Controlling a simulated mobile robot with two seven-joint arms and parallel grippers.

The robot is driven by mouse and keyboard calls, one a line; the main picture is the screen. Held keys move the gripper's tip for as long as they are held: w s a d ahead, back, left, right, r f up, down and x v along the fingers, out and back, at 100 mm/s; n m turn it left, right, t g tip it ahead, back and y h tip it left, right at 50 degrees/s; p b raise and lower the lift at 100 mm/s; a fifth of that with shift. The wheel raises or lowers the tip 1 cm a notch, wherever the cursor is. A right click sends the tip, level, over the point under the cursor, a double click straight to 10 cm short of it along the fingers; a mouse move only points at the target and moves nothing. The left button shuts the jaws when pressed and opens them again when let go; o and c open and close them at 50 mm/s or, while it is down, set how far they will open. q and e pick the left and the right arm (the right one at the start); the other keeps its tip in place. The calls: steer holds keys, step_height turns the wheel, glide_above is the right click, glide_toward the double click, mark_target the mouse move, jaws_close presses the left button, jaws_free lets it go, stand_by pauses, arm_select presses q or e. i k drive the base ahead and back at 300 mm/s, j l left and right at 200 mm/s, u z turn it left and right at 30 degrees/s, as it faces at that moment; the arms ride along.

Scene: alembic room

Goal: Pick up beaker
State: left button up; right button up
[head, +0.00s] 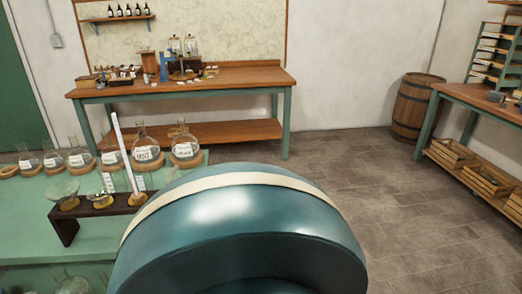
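The green table (95,238) at the left holds several labelled round glass flasks on cork rings, two of them a large flask (146,153) and another large flask (185,150) at its far right. A dark wooden stand (92,212) nearer the front bears a glass vessel (65,192) on the left and a tall white rod or tube (125,155) on a yellowish base. Small labelled glassware (108,180) shows behind the stand. I cannot tell which piece is the beaker. Neither gripper is in view.
A large teal rounded form with a cream band fills the front middle and hides part of the table and floor. A wooden workbench (240,77) with apparatus stands at the back wall. A barrel (413,105) and side table (478,103) stand right. The tiled floor between is clear.

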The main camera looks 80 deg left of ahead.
mark_target(142, 175)
steer(key=k+u, duration=0.1)
steer(key=u, duration=3.35)
steer(key=l+z, duration=0.15)
steer(key=i+l, duration=0.05)
